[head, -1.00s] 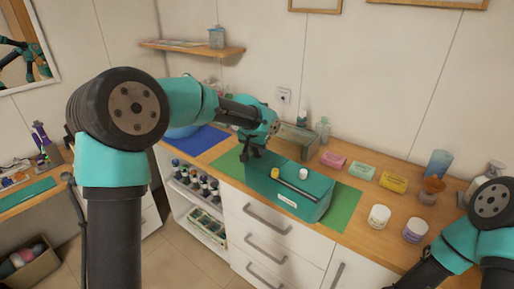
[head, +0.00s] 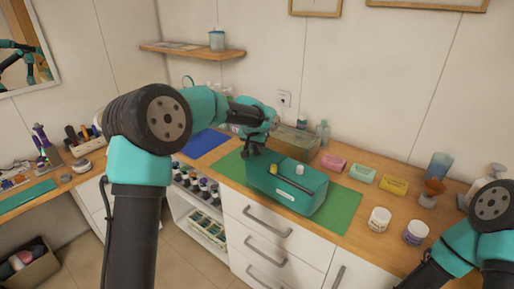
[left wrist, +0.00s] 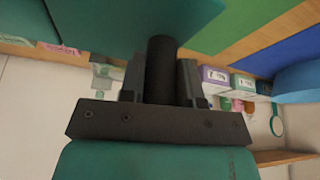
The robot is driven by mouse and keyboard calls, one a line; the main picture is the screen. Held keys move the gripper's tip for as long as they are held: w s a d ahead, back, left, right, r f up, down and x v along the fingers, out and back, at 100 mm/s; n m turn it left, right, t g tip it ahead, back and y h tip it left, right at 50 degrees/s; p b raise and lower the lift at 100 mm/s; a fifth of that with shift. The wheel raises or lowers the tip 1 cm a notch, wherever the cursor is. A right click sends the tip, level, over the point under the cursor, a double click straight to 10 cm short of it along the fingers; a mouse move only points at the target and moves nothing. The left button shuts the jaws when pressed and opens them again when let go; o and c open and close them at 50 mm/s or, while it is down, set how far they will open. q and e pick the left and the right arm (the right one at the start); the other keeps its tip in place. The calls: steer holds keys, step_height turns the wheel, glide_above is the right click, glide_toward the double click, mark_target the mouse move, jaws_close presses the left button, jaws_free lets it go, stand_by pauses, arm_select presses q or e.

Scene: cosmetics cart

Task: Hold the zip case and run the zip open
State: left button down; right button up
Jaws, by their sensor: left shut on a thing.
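The teal zip case (head: 300,200) stands on the green mat (head: 345,207), with a pale label on its front and a dark zip line along its top. A small yellow part (head: 272,170) and a white knob-like part (head: 299,169) show at its top. In the left wrist view, the case (left wrist: 120,25) fills the upper left, and a dark cylinder shows between the fingers (left wrist: 160,75). My right arm shows at the lower right; its gripper is out of view.
Soap-like boxes in pink (head: 333,162), green (head: 362,174) and yellow (head: 393,186) lie behind and right of the case. White jars (head: 379,220) stand at the right. A blue mat (head: 203,142) lies to the left. The drawers (head: 275,225) are below the counter edge.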

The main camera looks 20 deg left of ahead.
arm_select(q)
steer(key=w+a+f, duration=0.2)
steer(key=w+a, duration=0.1)
steer(key=w, duration=0.7)
steer(key=shift+f, duration=0.7)
arm_select(e)
steer(key=shift+o, duration=0.3)
stand_by(0.7)
steer(key=shift+o, duration=0.2)
